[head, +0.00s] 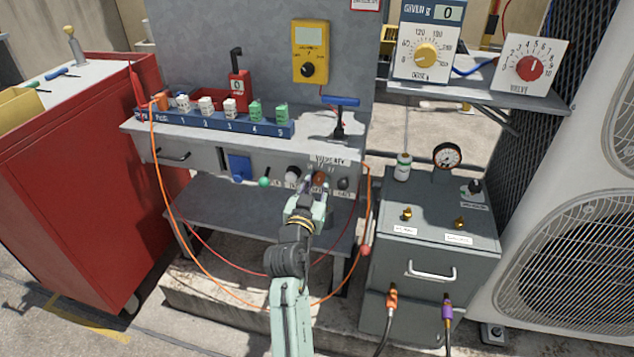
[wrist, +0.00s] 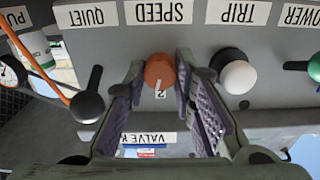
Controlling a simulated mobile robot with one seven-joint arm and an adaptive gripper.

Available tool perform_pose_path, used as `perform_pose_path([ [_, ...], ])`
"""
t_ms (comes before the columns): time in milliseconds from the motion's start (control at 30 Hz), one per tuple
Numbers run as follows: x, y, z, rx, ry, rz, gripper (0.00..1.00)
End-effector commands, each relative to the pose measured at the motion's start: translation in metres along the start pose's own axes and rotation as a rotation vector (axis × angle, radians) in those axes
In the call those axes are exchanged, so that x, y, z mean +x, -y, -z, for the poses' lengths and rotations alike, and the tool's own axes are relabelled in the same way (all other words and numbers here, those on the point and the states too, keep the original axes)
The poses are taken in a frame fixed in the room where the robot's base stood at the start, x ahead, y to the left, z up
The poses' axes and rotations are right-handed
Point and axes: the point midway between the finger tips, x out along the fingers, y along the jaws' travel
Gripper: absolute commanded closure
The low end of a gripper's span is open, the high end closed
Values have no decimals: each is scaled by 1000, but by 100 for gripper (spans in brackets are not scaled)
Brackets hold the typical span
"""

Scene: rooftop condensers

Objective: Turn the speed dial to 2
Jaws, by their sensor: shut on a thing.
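The speed dial (wrist: 159,70) is an orange-brown knob under an upside-down SPEED label (wrist: 164,12) in the wrist view. A small white tag with a figure like a 2 shows on its near side, but I cannot tell the setting surely. In the head view the dial (head: 319,178) is on the front panel of the workbench, just beyond my gripper (head: 306,203). My gripper (wrist: 161,82) has one finger on each side of the dial and is shut on it. The fingers hide parts of its sides.
In the wrist view a black QUIET knob (wrist: 87,106) is close left, and a white TRIP knob (wrist: 238,77) is close right. A green knob (wrist: 314,67) is farther right. Orange cable (head: 165,190) hangs before the bench. A grey cabinet (head: 430,250) stands to the right.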

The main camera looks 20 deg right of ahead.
Motion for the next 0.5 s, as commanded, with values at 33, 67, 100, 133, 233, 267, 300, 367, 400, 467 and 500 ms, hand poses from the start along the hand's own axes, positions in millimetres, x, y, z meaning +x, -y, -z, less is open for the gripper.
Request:
perform_pose_path([
  [33,0,1,1,-34,1,1,100],
  [67,0,0,1,-55,1,1,100],
  [100,0,0,1,-81,1,1,100],
  [133,0,0,1,-99,1,0,100],
  [233,0,0,0,-152,1,1,100],
  [267,0,1,0,-165,1,1,100],
  [300,0,1,0,-182,1,1,100],
  [367,0,1,0,-202,1,1,100],
  [400,0,0,0,-214,1,1,100],
  [467,0,0,0,-227,1,1,100],
  [500,0,0,0,-235,1,1,100],
])
